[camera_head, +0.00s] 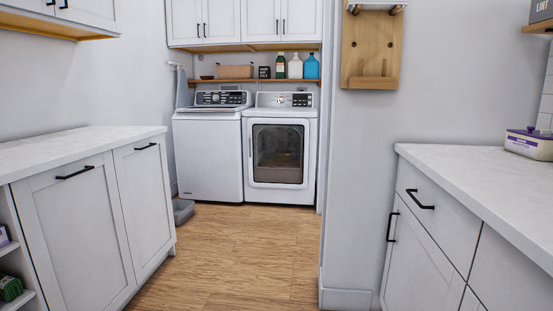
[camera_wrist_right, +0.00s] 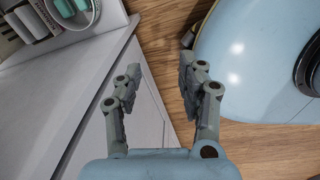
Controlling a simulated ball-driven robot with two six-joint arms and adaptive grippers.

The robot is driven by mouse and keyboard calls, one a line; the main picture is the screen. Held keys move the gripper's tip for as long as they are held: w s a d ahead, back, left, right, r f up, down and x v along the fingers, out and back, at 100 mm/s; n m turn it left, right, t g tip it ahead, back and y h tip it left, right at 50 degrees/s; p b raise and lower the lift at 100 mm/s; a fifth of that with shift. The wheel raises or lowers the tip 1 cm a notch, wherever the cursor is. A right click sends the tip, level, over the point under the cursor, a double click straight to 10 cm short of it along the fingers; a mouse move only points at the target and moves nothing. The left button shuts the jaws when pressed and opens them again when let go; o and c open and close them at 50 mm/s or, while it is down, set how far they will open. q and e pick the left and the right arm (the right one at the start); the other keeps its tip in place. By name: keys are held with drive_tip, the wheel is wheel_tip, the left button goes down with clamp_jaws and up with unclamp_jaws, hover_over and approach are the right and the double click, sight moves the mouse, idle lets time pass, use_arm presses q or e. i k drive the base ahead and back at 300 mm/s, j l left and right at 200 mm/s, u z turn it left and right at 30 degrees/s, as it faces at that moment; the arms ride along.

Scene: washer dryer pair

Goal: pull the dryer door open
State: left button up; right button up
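The dryer (camera_head: 280,148) stands at the back of the room in the head view, to the right of the white washer (camera_head: 208,146). Its front door (camera_head: 278,153) has a dark window in a white frame and looks shut. My right gripper (camera_wrist_right: 160,75) shows in the right wrist view with its two grey fingers spread apart and nothing between them. It is far from the dryer, which is not in the wrist view. My left gripper is in neither view.
White counters with cabinets stand at left (camera_head: 85,146) and right (camera_head: 470,180). A wall juts out right of the dryer. The wooden floor (camera_head: 235,245) between is clear up to the machines. A grey bin (camera_head: 183,211) sits by the washer. Bottles stand on a shelf (camera_head: 250,81) above.

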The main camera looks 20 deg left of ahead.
sight(278, 158)
drive_tip(key=i+j+u, duration=0.4)
drive_tip(key=i+u, duration=0.2)
drive_tip(key=i, duration=0.2)
drive_tip(key=i+u, duration=0.35)
drive_tip(key=i, duration=1.85)
